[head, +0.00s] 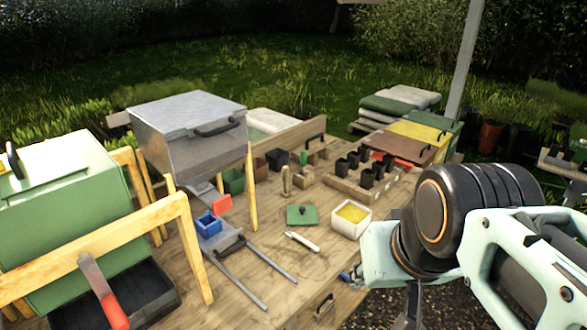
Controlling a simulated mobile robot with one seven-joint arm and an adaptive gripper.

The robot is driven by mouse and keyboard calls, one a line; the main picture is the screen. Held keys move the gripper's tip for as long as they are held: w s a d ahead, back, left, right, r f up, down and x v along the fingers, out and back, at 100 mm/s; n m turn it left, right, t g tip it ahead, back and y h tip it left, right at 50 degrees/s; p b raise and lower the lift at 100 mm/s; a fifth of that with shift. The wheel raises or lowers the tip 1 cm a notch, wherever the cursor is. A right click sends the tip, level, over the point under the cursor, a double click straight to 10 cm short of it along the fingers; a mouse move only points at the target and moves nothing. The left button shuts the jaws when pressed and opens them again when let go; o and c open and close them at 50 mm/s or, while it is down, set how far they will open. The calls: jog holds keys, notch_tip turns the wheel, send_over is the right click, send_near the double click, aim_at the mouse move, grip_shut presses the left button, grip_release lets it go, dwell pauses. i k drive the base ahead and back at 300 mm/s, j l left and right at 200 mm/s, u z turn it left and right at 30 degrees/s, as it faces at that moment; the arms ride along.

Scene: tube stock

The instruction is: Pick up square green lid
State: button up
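The square green lid (302,214) lies flat on the wooden table, near its middle. It has a small dark knob on top. A white square tub with yellow contents (351,219) stands just to its right, and a white marker-like stick (302,242) lies in front of it. My arm comes in from the right, well apart from the lid. Only a dark piece of my gripper (409,308) shows at the bottom edge, below the pale wrist. Its fingertips are cut off, so I cannot see whether it is open.
A wooden tray with several black pots (350,190) stands behind the tub. A grey lidded box (190,150) and wooden posts (190,245) rise at the left.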

aim_at(296, 215)
jog(key=k+u, duration=0.1)
jog(key=u, duration=0.35)
jog(key=k+u, duration=0.1)
jog(key=u, duration=1.6)
jog(key=l, duration=0.85)
jog(key=k+l, duration=0.15)
jog(key=l, duration=1.5)
jog(key=k+l, duration=0.15)
jog(key=l, duration=0.7)
jog(key=l+u, duration=0.1)
jog(key=l, duration=0.75)
jog(key=k, duration=0.05)
